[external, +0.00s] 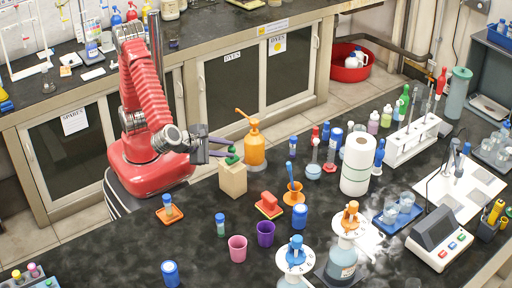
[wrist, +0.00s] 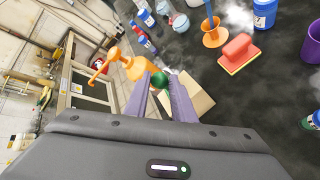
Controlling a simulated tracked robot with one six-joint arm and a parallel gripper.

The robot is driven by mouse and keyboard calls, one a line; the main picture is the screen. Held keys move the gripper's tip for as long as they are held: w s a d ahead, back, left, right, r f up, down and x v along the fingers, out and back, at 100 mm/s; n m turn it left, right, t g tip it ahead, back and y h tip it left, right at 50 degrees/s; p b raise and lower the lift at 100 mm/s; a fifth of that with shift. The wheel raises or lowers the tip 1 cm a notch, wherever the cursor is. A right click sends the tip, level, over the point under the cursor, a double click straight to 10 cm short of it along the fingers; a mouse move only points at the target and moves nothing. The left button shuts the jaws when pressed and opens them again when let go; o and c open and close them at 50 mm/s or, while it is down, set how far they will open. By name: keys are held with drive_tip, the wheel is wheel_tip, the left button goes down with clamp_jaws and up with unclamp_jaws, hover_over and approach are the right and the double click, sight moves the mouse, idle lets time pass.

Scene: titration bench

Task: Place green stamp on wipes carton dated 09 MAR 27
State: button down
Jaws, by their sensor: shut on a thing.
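My gripper (external: 226,151) is shut on the green stamp (external: 232,158), whose round green knob (wrist: 160,80) sits between the purple fingers in the wrist view. The stamp is upright, over the top of a plain tan carton (external: 233,181). Its base appears at the carton's top face, but I cannot tell whether it touches or hovers just above. The carton also shows in the wrist view (wrist: 196,101), partly hidden behind the fingers. No date is legible on the carton in either view.
An orange pump bottle (external: 254,145) stands close behind the carton. A red block with a yellow base (external: 269,206) and an orange mortar (external: 293,195) are to the right. An orange tray with a vial (external: 169,214) is to the left. Dark bench is bare in front of the carton.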

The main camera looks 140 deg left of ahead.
drive_tip(key=shift+f, duration=0.4)
drive_tip(key=c, duration=1.5)
unclamp_jaws()
drive_tip(key=v, duration=1.2)
drive_tip(key=shift+a, duration=0.1)
